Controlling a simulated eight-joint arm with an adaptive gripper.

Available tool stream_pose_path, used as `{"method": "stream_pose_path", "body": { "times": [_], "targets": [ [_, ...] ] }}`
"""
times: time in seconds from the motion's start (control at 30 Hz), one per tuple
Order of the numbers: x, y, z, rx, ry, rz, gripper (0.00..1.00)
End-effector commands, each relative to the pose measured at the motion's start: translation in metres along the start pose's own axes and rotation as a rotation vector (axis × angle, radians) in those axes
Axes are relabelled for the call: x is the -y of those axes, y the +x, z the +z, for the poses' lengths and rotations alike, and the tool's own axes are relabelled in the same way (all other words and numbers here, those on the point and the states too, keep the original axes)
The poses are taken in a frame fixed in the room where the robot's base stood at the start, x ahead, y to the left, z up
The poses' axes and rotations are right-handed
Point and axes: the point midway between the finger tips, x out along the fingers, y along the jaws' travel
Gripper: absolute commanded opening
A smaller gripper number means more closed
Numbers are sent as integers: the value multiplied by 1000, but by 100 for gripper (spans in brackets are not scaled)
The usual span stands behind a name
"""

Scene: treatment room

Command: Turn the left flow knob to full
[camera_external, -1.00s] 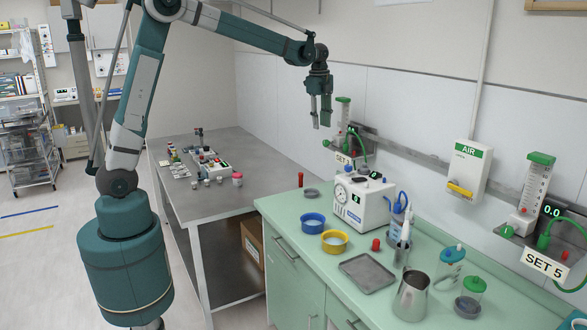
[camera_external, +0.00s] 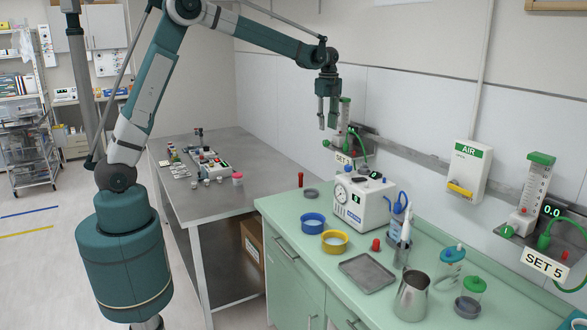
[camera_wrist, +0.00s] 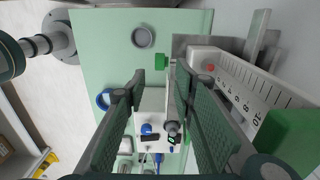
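The left flowmeter (camera_external: 344,112) is a clear tube with a green top on the back wall rail. Its green flow knob (camera_external: 326,143) sticks out at the lower left. My gripper (camera_external: 327,127) hangs fingers down just above and in front of it. In the wrist view, the green knob (camera_wrist: 160,62) shows beyond and between my open fingertips (camera_wrist: 161,76), with nothing held. The flowmeter's scale (camera_wrist: 249,88) runs along the right there. Whether a finger touches the flowmeter cannot be told.
A white suction unit (camera_external: 362,203) stands on the green counter (camera_external: 330,271) below. A second flowmeter (camera_external: 530,193), labelled SET 5, and an AIR box (camera_external: 466,168) are further right on the wall. A grey metal table (camera_external: 205,203) stands left.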

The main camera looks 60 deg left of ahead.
Motion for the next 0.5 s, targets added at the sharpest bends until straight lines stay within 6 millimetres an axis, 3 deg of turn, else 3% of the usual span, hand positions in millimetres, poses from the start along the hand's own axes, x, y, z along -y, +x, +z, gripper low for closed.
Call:
{"method": "stream_pose_path", "body": {
  "times": [0.27,0.5],
  "targets": [
    [0,19,0,0,0,0,27],
    [0,48,0,0,0,0,27]
  ]
}}
